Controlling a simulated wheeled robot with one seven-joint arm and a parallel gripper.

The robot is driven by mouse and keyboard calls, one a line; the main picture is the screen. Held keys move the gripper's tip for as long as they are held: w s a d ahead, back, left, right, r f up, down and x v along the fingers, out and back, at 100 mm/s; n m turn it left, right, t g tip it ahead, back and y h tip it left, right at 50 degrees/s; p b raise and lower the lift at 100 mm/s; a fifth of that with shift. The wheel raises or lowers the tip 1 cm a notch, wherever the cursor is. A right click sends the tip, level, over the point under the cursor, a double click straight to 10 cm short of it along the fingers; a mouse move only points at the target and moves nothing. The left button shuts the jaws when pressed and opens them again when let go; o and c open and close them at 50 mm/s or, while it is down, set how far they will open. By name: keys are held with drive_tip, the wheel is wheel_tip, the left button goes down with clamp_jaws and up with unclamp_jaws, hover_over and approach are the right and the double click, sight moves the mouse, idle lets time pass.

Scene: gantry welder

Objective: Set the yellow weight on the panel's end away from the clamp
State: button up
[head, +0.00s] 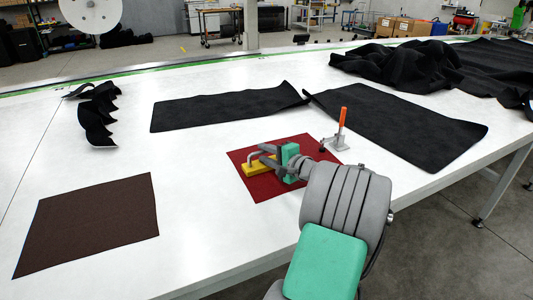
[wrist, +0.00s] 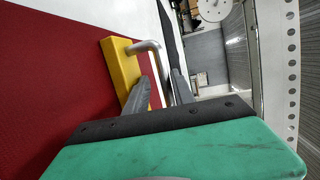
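The red panel (head: 280,147) lies flat on the white table. The clamp (head: 341,131), with an orange upright handle, stands at its right end. The yellow weight (head: 256,168), a block with a grey bar handle (head: 250,157), rests on the panel's left part, away from the clamp. The weight also shows in the wrist view (wrist: 119,66). My gripper (head: 264,156) is at the handle, with its fingers apart. In the wrist view, the handle's bar (wrist: 148,46) bends down between the fingertips (wrist: 159,76), with a visible gap. Part of the weight is hidden by a finger.
A brown panel (head: 90,222) lies at the front left. Black sheets (head: 225,107) (head: 400,125) lie behind and right of the red panel. Curled black scraps (head: 97,113) are at left, and a heap of dark cloth (head: 405,65) at the back right. White table between is clear.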

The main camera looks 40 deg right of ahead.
drive_tip(key=v, duration=1.2)
drive_tip(key=shift+r, duration=0.35)
